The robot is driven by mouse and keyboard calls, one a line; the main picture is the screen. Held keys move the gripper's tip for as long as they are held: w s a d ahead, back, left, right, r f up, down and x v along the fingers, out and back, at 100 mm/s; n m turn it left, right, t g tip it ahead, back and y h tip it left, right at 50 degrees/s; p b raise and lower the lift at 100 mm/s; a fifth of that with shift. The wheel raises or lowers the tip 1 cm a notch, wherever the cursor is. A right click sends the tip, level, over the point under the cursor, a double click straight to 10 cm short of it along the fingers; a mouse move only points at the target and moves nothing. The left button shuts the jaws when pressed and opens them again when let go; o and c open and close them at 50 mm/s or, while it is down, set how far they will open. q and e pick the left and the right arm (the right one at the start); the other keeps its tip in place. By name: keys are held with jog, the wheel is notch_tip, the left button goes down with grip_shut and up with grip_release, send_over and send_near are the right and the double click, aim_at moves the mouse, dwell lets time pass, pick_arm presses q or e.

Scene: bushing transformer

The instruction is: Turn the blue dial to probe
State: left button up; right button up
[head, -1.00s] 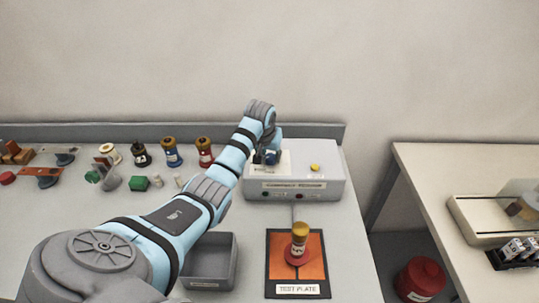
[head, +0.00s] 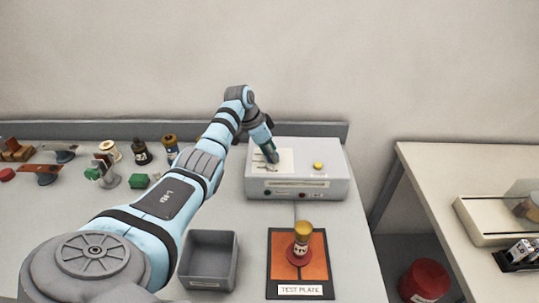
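The grey tester box (head: 312,178) stands at the back of the bench, with a white panel (head: 286,158) on its top left. My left arm comes in from the lower left, and my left gripper (head: 271,156) points down at the white panel. The gripper is small and dark here, and whether its fingers are open or shut does not show. I cannot make out the blue dial; the gripper covers that part of the panel. My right gripper is not in view.
A yellow button (head: 318,166) sits on the box to the right of the panel. A test plate (head: 313,260) holding a yellow-topped bushing (head: 302,240) lies in front, beside an empty grey bin (head: 209,283). Several bushings and small parts stand at the left.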

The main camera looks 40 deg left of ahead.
pick_arm(q)
jog(key=shift+d+f+m+h+b, duration=0.1)
jog(key=shift+f+m+h+b, duration=0.15)
jog(key=shift+m+b, duration=0.45)
jog(key=shift+r, duration=0.1)
jog(key=shift+s+g, duration=0.1)
jog(key=shift+g, duration=0.2)
jog(key=o, duration=1)
jog(key=shift+c, duration=0.2)
jog(key=shift+o, duration=0.9)
jog(key=shift+w, duration=0.2)
jog(key=v, duration=1.2)
